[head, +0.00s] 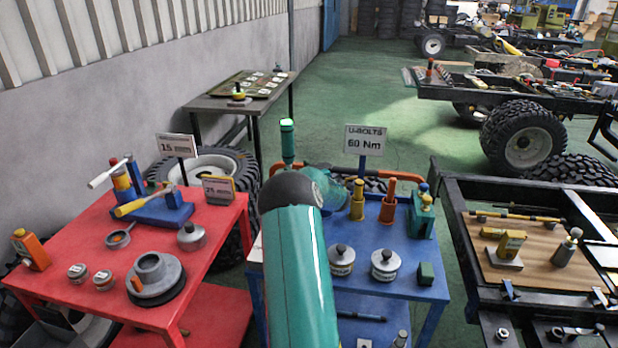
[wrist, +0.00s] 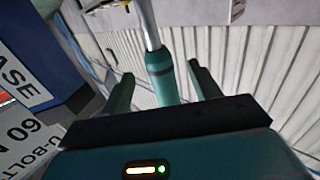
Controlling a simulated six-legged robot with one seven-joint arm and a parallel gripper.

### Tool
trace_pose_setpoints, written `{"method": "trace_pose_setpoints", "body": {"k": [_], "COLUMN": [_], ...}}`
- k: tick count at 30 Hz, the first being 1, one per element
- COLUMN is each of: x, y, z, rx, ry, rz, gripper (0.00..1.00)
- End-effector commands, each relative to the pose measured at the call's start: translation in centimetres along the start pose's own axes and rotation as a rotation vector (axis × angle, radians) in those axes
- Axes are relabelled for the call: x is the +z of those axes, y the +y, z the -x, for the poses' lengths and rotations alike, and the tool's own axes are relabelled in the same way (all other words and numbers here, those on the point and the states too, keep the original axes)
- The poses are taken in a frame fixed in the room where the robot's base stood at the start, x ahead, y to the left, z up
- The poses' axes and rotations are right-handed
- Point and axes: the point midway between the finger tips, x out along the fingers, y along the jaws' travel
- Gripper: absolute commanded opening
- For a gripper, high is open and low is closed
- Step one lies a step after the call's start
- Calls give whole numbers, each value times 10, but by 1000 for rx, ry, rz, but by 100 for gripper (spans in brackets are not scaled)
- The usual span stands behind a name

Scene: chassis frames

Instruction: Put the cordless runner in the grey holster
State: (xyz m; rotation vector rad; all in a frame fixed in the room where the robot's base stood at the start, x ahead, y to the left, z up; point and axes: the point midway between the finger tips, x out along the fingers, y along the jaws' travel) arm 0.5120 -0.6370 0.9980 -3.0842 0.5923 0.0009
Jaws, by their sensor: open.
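The cordless runner (head: 287,142) stands upright near the blue table, a teal cylinder with a dark band and a green light on top. My arm hides its lower part in the head view. In the wrist view the teal body and silver shaft of the runner (wrist: 161,72) show between the two fingers of my gripper (wrist: 160,82). The gripper is open, with a gap visible on both sides. A grey round holder with a raised cup (head: 152,272) sits on the red table; it looks like the grey holster, but I cannot be sure.
The blue table (head: 405,250) holds pots, a yellow cylinder (head: 357,200) and an orange cylinder (head: 388,203). A U-bolts sign (head: 364,140) rises behind; a black chassis frame (head: 455,225) stands right.

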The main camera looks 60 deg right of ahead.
Motion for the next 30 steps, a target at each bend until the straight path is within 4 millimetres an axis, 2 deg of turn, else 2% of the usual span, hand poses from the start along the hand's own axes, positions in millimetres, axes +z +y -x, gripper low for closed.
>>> {"method": "trace_pose_setpoints", "body": {"k": [3,9,14,20,23,25,30], "x": [-1,-1,0,-4,-22,-42,-96], "y": [0,0,-1,-3,-15,-31,-90], "z": [26,57,64,62,55,47,38], "rx": [2,1,-1,4,32,67,163], "ry": [0,1,0,2,2,-4,-57], "rz": [-1,0,1,3,8,12,3], "gripper": [62,62,62,62,62,62,62]}}
